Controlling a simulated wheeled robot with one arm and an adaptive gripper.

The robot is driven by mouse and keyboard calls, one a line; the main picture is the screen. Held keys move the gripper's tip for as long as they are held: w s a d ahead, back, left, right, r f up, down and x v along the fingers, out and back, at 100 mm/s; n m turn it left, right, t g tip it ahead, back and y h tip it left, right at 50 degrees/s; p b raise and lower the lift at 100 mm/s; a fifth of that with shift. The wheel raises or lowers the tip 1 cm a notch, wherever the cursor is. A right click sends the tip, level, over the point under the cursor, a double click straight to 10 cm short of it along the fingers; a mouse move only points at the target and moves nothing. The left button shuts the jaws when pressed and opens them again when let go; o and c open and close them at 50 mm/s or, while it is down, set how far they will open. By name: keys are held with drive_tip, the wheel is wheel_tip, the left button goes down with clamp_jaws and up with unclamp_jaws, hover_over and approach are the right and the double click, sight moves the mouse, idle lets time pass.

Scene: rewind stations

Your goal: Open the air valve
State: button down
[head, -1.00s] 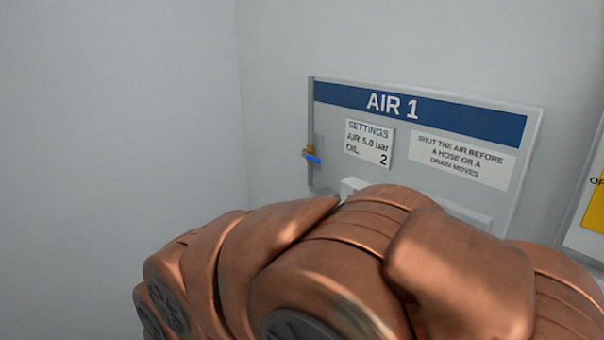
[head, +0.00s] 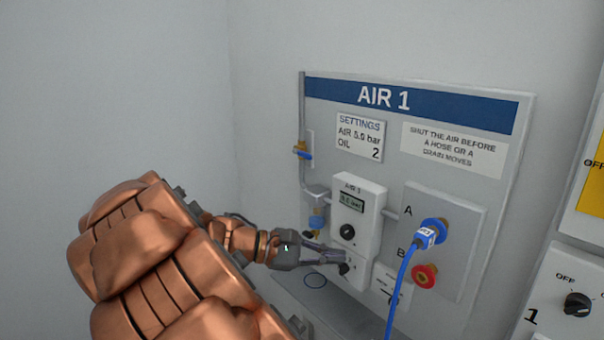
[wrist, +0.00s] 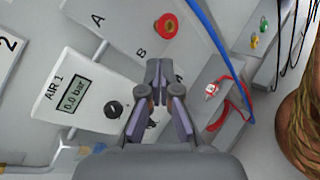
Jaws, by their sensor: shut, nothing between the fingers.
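My gripper (head: 338,258) is shut and empty, below and to the right of the valve, in front of the lower part of the AIR 1 box (head: 357,222). The wrist view shows my gripper (wrist: 158,68) over the area beside that box, whose display (wrist: 75,95) reads 0.0 bar. The valve is not in the wrist view. I cannot tell whether the fingertips touch anything.
A blue port with a blue hose (head: 404,275) and a red port (head: 425,275) sit right of the box. A filter bowl (head: 317,218) hangs below the valve. A switch box (head: 575,303) stands far right. The wall left of the panel is bare.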

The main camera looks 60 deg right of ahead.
sight(302, 154)
drive_tip(key=w+d+r+n+g+h+b, duration=0.25)
drive_tip(key=w+d+n+g+h, duration=0.35)
drive_tip(key=w+d, duration=0.55)
drive_tip(key=w+d+f+n+t+h, duration=0.2)
drive_tip(key=w+f+n+t+h, duration=0.2)
drive_tip(key=w+t+h, duration=0.1)
drive_tip(key=w+d+f+n+t+h+b, duration=0.1)
drive_tip(key=w+d+f+n+t+h, duration=0.2)
drive_tip(key=w, duration=0.5)
drive_tip(key=f+n+t+h, duration=0.1)
drive_tip(key=t+h, duration=0.1)
drive_tip(key=shift+w+d+n+t, duration=0.2)
drive_tip(key=shift+d+n+t, duration=0.1)
drive_tip(key=a+r+p+x, duration=0.1)
drive_tip(key=x, duration=0.5)
drive_tip(key=a+r+p+x, duration=0.1)
drive_tip(key=p+x, duration=0.1)
drive_tip(key=x, duration=0.4)
drive_tip(key=shift+w+d+r, duration=0.2)
drive_tip(key=shift+r, duration=0.15)
